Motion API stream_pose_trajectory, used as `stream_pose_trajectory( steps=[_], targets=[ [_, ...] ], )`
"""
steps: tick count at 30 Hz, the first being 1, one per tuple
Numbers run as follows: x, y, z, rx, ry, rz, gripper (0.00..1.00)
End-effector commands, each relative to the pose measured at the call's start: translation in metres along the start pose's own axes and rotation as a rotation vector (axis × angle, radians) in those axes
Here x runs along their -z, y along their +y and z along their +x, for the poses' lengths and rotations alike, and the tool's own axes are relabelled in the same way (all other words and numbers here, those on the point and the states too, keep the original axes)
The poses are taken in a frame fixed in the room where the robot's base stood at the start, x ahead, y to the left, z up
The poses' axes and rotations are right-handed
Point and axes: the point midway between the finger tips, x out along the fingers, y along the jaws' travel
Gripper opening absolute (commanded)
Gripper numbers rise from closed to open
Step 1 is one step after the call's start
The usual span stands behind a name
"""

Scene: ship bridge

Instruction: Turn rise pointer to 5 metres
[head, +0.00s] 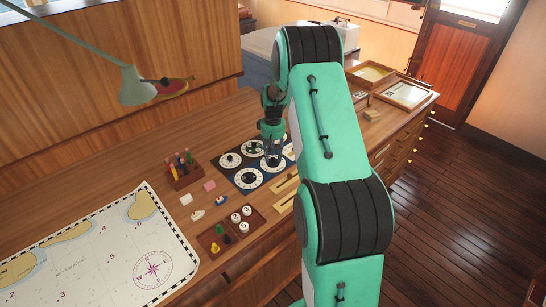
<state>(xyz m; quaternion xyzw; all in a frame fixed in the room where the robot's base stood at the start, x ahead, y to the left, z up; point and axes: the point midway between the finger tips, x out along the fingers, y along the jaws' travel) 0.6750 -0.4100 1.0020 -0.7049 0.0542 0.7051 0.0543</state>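A dark board (238,178) with several round white dials lies on the wooden chart table. One dial (230,160) shows at its far left and another dial (249,178) at its near side. The labels and numbers are too small to read, so I cannot tell which dial carries the rise pointer or where it points. My gripper (272,160) points down over the right part of the board, at a dial there that it partly covers. I cannot tell whether it touches a pointer or whether its fingers are closed. My arm hides the board's right end.
A nautical chart (100,250) covers the table's left front. A pen rack (184,172), small coloured pieces (209,185) and a tray (226,244) with pawns and white discs stand left of and before the board. A green lamp (135,85) overhangs the back left. Wooden trays (405,94) lie far right.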

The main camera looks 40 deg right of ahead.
Motion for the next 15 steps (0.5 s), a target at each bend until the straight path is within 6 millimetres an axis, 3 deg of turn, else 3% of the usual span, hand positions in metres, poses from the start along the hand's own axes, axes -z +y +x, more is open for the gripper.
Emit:
stream_pose_trajectory(
  steps=[12,15],
  targets=[
    [0.0,0.0,0.0044,0.0,0.0,0.0,0.37],
    [0.0,0.0,0.0043,0.0,0.0,0.0,0.17]
  ],
)
